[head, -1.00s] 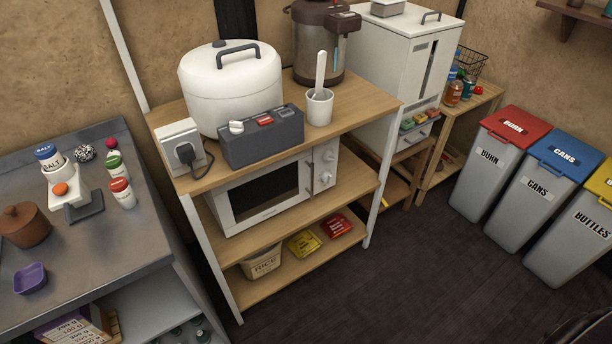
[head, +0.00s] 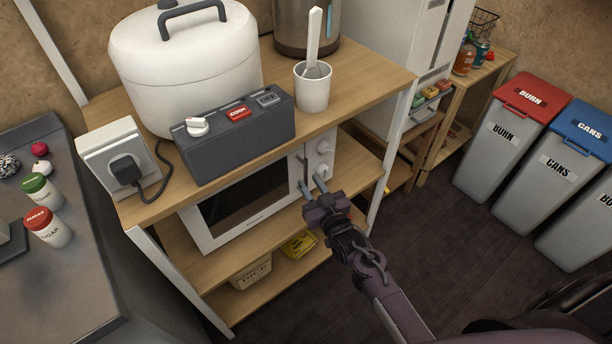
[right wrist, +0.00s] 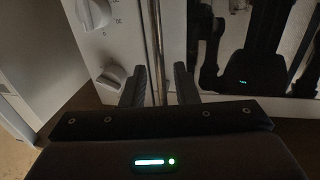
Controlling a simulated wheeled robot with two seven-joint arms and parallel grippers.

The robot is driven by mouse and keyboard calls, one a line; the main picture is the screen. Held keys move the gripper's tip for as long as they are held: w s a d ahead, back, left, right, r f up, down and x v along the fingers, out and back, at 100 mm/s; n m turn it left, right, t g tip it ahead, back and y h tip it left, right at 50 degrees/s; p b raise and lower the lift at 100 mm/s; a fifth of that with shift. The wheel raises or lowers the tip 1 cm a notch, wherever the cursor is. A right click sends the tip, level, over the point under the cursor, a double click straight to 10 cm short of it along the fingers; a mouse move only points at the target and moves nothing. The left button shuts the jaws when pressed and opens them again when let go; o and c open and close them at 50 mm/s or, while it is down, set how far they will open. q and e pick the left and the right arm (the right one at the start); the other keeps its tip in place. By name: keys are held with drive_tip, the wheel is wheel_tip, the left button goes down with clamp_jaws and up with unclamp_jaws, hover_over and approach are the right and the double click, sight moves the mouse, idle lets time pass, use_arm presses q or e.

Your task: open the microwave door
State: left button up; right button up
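The white microwave (head: 327,151) sits on the middle shelf of a wooden rack. Its door (head: 245,200), with a dark window, looks closed. The door's upright bar handle (head: 304,168) is at the right edge of the door, beside the knobs; the handle also shows in the right wrist view (right wrist: 154,45). My right gripper (head: 313,186) is at the microwave's front. In the right wrist view its fingers (right wrist: 160,86) are apart, one on each side of the handle bar, with gaps visible. My left gripper is not in view.
Above the microwave, the top shelf (head: 375,82) holds a large white cooker (head: 190,60), a dark control box (head: 238,133) and a white cup (head: 312,90). A counter (head: 75,270) stands at left. Bins (head: 505,140) stand at right. Floor in front of the rack is open.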

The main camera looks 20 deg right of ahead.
sight(306, 179)
drive_tip(key=shift+w+a+f, duration=0.1)
drive_tip(key=shift+w+a, duration=0.05)
drive_tip(key=shift+w, duration=0.75)
drive_tip(key=shift+w+a, duration=0.15)
drive_tip(key=shift+w, duration=0.75)
clamp_jaws()
